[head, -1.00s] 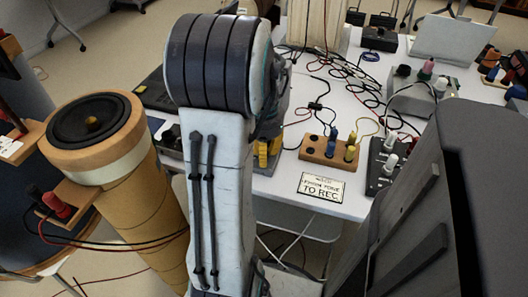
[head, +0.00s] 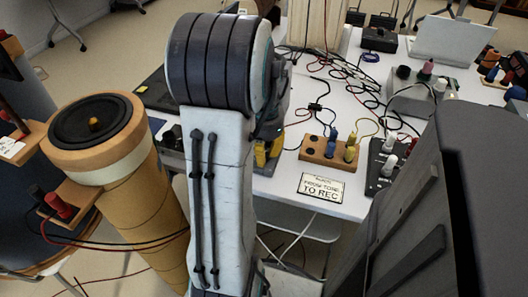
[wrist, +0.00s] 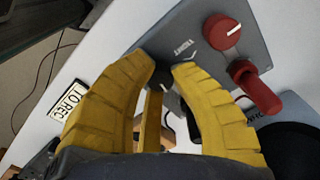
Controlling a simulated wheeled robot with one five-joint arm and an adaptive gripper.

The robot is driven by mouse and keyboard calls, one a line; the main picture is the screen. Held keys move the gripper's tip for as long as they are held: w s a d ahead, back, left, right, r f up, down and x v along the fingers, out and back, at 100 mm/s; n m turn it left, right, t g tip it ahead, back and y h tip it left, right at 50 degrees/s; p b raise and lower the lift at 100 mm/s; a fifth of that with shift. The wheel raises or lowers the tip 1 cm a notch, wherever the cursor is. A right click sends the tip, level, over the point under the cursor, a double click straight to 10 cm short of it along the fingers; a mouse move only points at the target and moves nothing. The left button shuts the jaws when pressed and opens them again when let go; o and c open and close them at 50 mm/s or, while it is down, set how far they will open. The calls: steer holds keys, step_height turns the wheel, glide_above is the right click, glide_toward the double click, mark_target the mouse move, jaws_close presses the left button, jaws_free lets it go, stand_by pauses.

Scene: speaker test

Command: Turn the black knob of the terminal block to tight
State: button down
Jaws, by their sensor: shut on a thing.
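The terminal block's grey plate (wrist: 268,55) fills the upper right of the wrist view. It carries a red knob (wrist: 222,30) with a white line and a red post (wrist: 255,90) beside it. Small lettering that seems to read TIGHT is printed near my fingertips. My gripper (wrist: 165,70) has its yellow fingers closed around the dark knob (wrist: 164,78), which shows only in part between them. The knob's pointer is hidden. In the head view my gripper (head: 266,152) shows as a bit of yellow behind my arm, which hides the block.
A wooden block (head: 318,148) with blue and yellow posts and a white card (head: 322,187) marked TO REC lie to the right on the white table. Black cables run behind them. A round speaker (head: 93,125) on a tan column stands left of my arm.

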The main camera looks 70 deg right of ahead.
steer(key=m, duration=0.3)
steer(key=shift+p, duration=0.3)
steer(key=shift+m, duration=2)
steer(key=c, duration=1.3)
jaws_free()
steer(key=shift+s+d, duration=0.1)
steer(key=shift+s, duration=0.05)
steer(key=shift+o, duration=1.2)
